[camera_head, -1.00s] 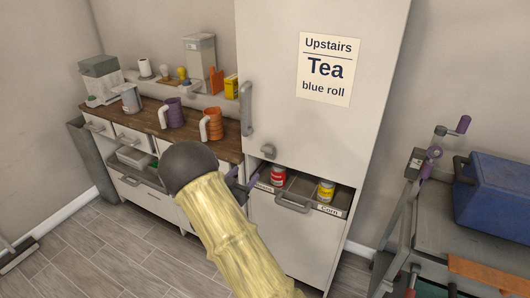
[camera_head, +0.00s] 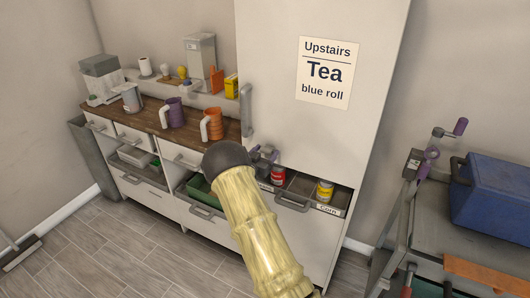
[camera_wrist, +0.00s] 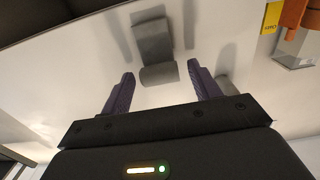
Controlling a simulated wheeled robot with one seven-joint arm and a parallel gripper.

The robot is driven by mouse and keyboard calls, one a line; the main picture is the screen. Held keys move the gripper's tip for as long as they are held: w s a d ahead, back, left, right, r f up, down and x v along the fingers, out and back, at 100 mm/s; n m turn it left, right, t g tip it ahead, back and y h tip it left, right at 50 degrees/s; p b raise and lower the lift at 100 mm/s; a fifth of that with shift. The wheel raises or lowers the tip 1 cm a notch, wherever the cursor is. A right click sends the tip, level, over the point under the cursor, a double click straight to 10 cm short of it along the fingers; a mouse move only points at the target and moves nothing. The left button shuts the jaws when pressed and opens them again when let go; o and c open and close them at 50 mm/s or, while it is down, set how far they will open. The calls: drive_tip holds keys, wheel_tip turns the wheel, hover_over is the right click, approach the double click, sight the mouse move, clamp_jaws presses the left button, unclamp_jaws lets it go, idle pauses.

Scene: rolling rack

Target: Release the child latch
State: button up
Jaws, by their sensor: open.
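The child latch (camera_wrist: 155,45) is a small grey fitting on the pale cabinet door (camera_head: 320,130). In the wrist view it shows ahead of my gripper, with a flat plate and a rounded end part. My gripper (camera_wrist: 161,88) is open, with a purple finger on each side of the latch's rounded end. The fingers look empty, and I cannot tell whether they touch the latch. In the head view my gripper (camera_head: 265,153) is at the low edge of the door, just above the open drawer, and partly covers the latch.
An open drawer (camera_head: 292,205) with a red can (camera_head: 278,175) and a yellow can (camera_head: 325,191) lies below the door. The vertical door handle (camera_head: 246,109) is to the left. Mugs stand on the wooden counter (camera_head: 150,117). A blue crate (camera_head: 490,190) sits on a trolley at right.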

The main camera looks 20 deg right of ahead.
drive_tip(key=shift+c, duration=0.2)
clamp_jaws()
